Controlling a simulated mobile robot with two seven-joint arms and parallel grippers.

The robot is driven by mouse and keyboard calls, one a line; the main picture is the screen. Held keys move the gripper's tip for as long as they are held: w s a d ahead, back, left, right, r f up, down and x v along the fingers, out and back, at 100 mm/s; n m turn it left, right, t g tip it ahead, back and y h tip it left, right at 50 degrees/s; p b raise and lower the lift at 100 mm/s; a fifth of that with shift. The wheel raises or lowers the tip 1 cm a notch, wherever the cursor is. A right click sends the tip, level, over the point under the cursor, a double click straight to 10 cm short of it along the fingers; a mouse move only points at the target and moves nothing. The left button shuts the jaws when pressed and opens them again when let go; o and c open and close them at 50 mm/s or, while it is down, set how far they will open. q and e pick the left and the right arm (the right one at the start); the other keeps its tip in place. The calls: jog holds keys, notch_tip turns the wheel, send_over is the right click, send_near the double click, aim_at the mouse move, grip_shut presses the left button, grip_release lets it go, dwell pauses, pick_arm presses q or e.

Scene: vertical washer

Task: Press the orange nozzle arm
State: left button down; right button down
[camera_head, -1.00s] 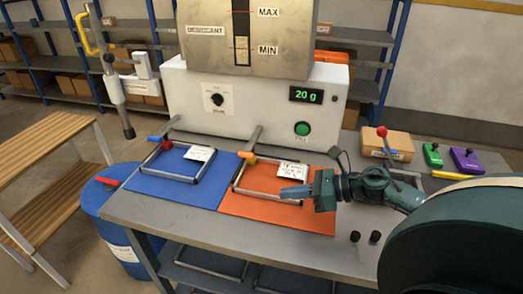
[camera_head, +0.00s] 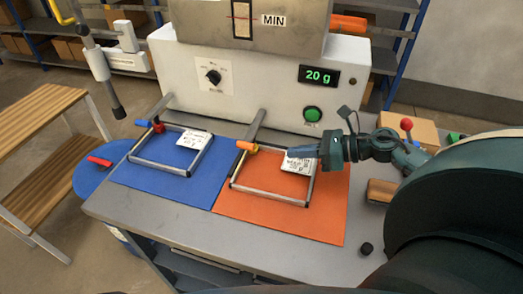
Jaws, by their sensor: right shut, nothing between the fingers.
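The orange nozzle arm is a metal frame (camera_head: 270,197) with an orange and yellow tip (camera_head: 247,147), reaching out from the white machine (camera_head: 260,75) above the orange mat (camera_head: 325,225). A white label card (camera_head: 297,164) sits at its right side. My right gripper (camera_head: 291,154) is shut and empty, pointing left. Its fingertips overlap the card in the picture, to the right of the orange tip; I cannot tell whether they touch. My left gripper is not in view.
A similar frame (camera_head: 165,168) with a red and blue tip stands over the blue mat (camera_head: 135,179). The machine shows a green button (camera_head: 313,114) and a "20 g" display (camera_head: 319,75). A cardboard box (camera_head: 408,130) and a red-topped lever (camera_head: 406,125) are behind my right arm.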

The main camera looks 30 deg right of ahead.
aim_at(254, 132)
jog(key=p+x, duration=0.1)
jog(key=x, duration=0.8)
jog(key=shift+w+a+r+p, duration=0.1)
jog(key=shift+p, duration=0.25)
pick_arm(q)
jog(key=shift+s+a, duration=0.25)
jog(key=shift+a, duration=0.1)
pick_arm(e)
jog(key=shift+w+a+f, duration=0.25)
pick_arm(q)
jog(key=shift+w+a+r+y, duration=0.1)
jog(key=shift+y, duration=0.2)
pick_arm(e)
jog(key=shift+d+r, duration=0.1)
